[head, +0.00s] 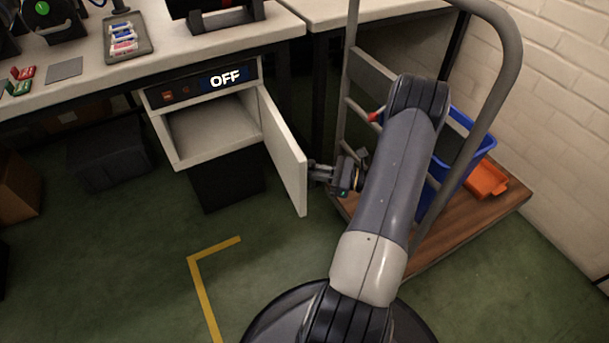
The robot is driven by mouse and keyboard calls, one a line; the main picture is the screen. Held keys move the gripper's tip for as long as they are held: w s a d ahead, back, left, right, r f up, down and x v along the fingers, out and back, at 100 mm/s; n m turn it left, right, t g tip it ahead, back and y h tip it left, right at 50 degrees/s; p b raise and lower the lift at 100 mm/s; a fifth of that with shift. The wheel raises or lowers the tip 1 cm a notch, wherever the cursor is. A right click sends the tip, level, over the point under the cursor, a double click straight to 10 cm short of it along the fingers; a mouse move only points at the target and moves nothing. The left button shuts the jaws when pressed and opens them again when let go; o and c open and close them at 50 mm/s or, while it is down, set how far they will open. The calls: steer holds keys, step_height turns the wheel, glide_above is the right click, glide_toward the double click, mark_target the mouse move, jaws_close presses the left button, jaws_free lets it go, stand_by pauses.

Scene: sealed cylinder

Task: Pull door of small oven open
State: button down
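The small oven (170,157) is a white box under the workbench, with a dark panel (190,84) above it that reads "OFF". Its white door (283,150) is hinged on the right side and stands wide open, swung out toward me. The oven's inside looks empty. My gripper (317,176) is just to the right of the door, beside its outer face near the free edge. I cannot tell whether it touches the door. The fingers are small and partly hidden, so their opening is unclear.
A grey-framed trolley (480,221) with a wooden deck stands right of my gripper, carrying a blue bin (462,150) and an orange tray (486,180). A white brick wall (570,90) is at the right. The green floor (130,250) in front of the oven is clear.

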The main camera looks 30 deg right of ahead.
steer(key=shift+w+d, duration=0.1)
steer(key=shift+d, duration=0.5)
steer(key=shift+r, duration=0.1)
